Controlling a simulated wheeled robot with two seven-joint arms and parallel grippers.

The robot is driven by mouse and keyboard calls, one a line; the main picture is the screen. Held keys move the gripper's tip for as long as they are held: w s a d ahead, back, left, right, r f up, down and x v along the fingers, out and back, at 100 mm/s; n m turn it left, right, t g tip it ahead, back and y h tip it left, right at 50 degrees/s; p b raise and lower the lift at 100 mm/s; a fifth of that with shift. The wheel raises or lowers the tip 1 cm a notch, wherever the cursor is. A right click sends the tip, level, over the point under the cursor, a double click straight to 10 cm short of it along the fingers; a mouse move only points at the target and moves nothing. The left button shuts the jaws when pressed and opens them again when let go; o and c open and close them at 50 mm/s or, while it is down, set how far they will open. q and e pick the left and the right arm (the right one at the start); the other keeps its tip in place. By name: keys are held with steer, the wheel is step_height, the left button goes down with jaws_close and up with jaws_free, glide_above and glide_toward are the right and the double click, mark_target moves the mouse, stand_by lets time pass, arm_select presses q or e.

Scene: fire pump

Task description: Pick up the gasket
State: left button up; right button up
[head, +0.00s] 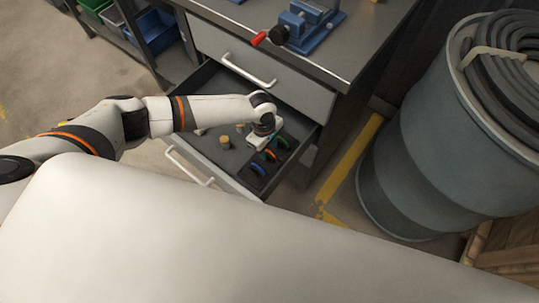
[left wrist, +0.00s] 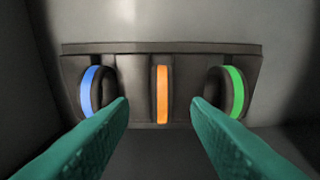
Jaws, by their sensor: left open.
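Three ring-shaped pieces stand upright in a dark slotted holder (left wrist: 135,65) inside the open drawer (head: 215,170). They look like gaskets: a blue-banded one (left wrist: 88,90), an orange-banded one (left wrist: 162,95) and a green-banded one (left wrist: 236,92). In the head view the blue one (head: 257,169) is nearest and the green one (head: 281,143) farthest. My left gripper (head: 264,142) is over the holder. In the left wrist view its teal fingers (left wrist: 160,103) are open, with the orange ring centred between them and nothing gripped. My right gripper is not in view.
Small tan cylinders (head: 224,142) stand in the drawer left of the holder. Above is a closed drawer (head: 285,85) and a workbench with a blue vise (head: 305,25). A large grey barrel (head: 430,140) with a coiled hose stands at the right.

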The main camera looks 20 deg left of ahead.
mark_target(269, 152)
arm_select(q)
steer(key=f, duration=0.3)
steer(key=shift+d+f, duration=0.15)
steer(key=shift+d, duration=0.05)
steer(key=shift+c, duration=0.4)
jaws_close()
